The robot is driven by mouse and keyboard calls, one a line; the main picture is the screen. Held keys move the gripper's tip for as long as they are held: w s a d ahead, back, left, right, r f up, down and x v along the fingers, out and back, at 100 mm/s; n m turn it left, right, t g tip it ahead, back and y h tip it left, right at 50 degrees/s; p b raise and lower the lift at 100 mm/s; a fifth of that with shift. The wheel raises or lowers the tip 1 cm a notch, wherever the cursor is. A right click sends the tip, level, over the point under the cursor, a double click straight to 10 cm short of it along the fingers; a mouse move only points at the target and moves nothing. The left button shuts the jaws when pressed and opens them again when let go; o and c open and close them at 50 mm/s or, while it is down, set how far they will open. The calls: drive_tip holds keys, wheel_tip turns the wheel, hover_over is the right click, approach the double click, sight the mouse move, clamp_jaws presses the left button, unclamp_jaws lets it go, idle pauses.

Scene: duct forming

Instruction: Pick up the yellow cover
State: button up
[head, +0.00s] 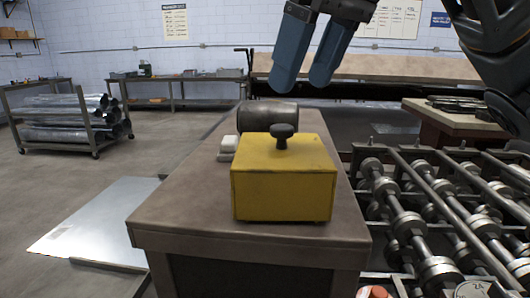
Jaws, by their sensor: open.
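The yellow cover (284,182) is a box-shaped piece with a dark knob (283,134) on its top. It sits upright near the front of the brown workbench (185,210) in the head view. My gripper (302,80) has two blue fingers pointing down, apart from each other, with nothing between them. In the picture the fingertips are above the cover and clear of it; how far they are from it in depth is hard to tell. The cover's back and underside are hidden.
A dark metal cylinder (267,114) lies behind the cover, with small white blocks (228,146) to its left. A roller conveyor (440,215) runs along the bench's right side. A metal sheet (95,222) lies at left. A cart with ducts (65,118) stands farther back.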

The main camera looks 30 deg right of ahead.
sight(283, 126)
drive_tip(key=x, duration=0.7)
drive_tip(key=shift+w+f, duration=0.2)
drive_tip(key=shift+w, duration=0.1)
drive_tip(key=shift+d, duration=0.1)
clamp_jaws()
idle(0.5)
